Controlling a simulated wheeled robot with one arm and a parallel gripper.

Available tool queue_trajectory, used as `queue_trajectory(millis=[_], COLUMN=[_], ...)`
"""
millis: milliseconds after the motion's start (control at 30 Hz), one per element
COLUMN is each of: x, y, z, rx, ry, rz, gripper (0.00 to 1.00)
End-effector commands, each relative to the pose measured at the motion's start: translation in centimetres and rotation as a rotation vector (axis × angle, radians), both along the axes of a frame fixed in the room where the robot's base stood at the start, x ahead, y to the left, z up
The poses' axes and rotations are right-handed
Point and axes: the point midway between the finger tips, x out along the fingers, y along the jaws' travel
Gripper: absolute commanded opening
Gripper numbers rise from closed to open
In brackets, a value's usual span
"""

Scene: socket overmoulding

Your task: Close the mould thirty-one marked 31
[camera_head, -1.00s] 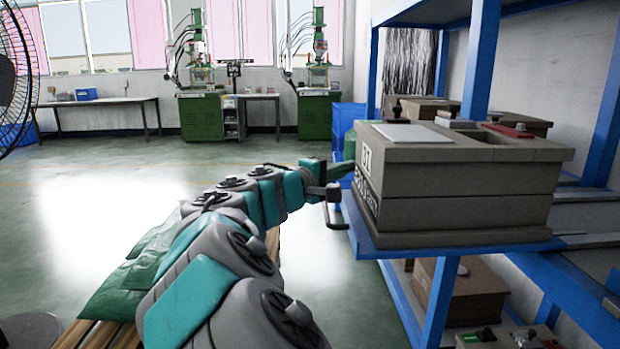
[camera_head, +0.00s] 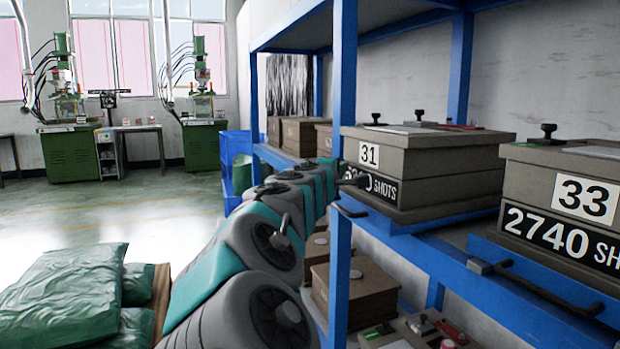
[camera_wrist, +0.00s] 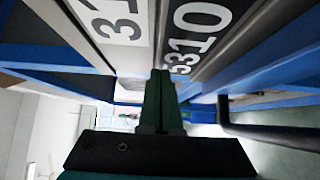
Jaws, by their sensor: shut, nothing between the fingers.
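The mould marked 31 (camera_head: 425,178) is a grey-brown block with a white number plate and a black shots counter on its front. Its upper part rests on its lower part with a thin seam between them. It sits on a blue shelf tray with a dark handle (camera_head: 350,210). My gripper (camera_head: 360,181) is in front of the mould's left end, close to the counter. I cannot tell whether it touches. In the wrist view the dark fingers (camera_wrist: 161,74) are together and empty, by the number plate (camera_wrist: 117,20) and the counter (camera_wrist: 197,35).
The mould marked 33 (camera_head: 567,200) stands to the right on its own tray with a protruding handle (camera_head: 550,292). A blue shelf post (camera_head: 343,60) rises near my gripper. More moulds (camera_head: 360,292) lie below. Green bags (camera_head: 62,295) lie at the lower left; open floor lies behind.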

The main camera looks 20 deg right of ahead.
Motion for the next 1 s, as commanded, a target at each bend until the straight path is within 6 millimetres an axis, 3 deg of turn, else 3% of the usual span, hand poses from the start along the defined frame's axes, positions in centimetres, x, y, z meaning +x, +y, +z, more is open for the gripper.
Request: queue_trajectory(millis=[100,400,633,1000], x=[-0.3,-0.3,-0.3,-0.4], y=[-3.2,-7.8,-9.1,-9.3], z=[-0.1,-0.1,-0.1,-0.1], rx=[0.001,0.002,0.001,0.002], ry=[-0.003,-0.001,0.001,0.001], rz=[-0.007,-0.003,-0.002,-0.005], gripper=[0.0,0.0,0.0,0.0])
